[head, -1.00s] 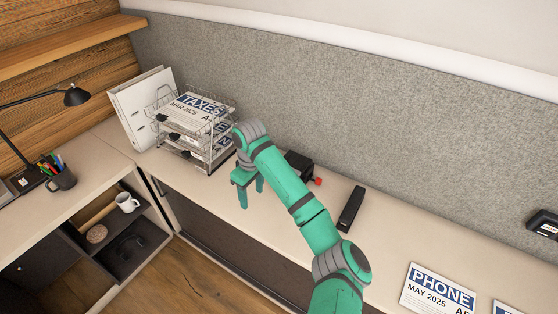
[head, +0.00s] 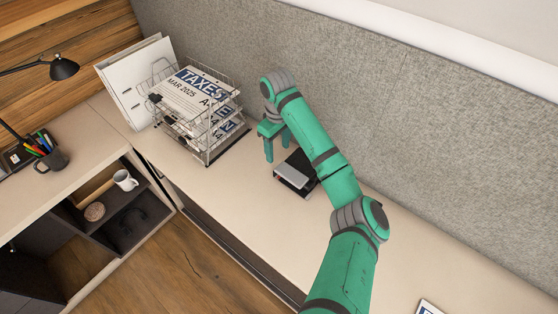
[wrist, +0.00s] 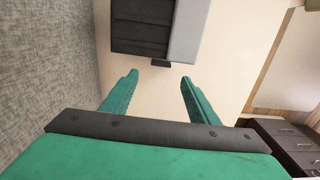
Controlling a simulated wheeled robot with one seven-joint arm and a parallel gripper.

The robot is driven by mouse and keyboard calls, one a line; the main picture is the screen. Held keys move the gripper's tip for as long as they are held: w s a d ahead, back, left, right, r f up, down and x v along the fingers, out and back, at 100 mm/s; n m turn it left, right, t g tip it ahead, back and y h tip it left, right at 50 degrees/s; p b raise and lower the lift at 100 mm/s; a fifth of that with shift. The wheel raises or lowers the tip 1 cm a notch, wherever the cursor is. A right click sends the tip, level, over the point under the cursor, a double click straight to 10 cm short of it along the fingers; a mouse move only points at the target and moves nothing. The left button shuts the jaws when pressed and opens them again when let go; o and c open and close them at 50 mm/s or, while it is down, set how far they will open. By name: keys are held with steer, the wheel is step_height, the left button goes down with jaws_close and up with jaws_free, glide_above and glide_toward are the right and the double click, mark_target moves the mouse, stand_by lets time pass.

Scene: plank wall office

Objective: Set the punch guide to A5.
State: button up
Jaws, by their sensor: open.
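The hole punch (head: 293,178), black with a grey top plate, sits on the long desk, partly behind my arm in the head view. My gripper (head: 277,152) is open and empty, fingers pointing down, just left of the punch and toward the wall. In the wrist view the punch (wrist: 142,28) is at the top, beyond my open fingertips (wrist: 158,80) and apart from them. A small dark tab (wrist: 161,63) sticks out of its near end. I cannot read a guide scale or setting in either view.
A wire tray stack (head: 207,145) with papers stands left of the gripper, with a white binder (head: 138,85) behind it. The grey partition (head: 400,125) rises close behind my arm. Bare desk lies in front of the punch. A sheet (head: 428,307) shows at the bottom right.

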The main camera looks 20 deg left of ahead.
step_height(320, 180, down, 9)
steer(key=shift+r, duration=0.1)
steer(key=shift+s+a+f, duration=0.1)
steer(key=shift+s+f, duration=0.1)
steer(key=shift+f, duration=0.1)
steer(key=shift+c, duration=0.6)
